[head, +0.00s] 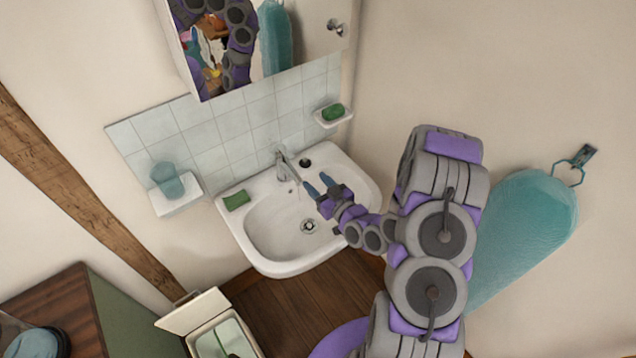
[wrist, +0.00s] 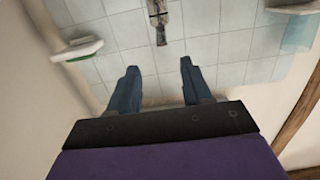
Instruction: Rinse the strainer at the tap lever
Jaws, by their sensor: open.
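The metal tap (head: 283,167) stands at the back rim of the white basin (head: 258,252); its lever is too small to make out clearly. The tap also shows upside down in the wrist view (wrist: 158,18), beyond my fingertips. My gripper (head: 317,184) is open and empty over the basin, just right of the tap and apart from it. Its two blue fingers are spread in the wrist view (wrist: 158,68). A round metal drain fitting (head: 308,227) sits in the basin floor, and a small dark round piece (head: 305,162) is on the back rim. I cannot tell whether either is the strainer.
A green sponge (head: 236,200) lies on the basin's left rim. Wall shelves hold a tumbler (head: 167,181) and green soap (head: 333,111). A mirror cabinet (head: 310,30) hangs above. An open bin (head: 192,312) stands below left; a teal towel (head: 525,230) hangs right.

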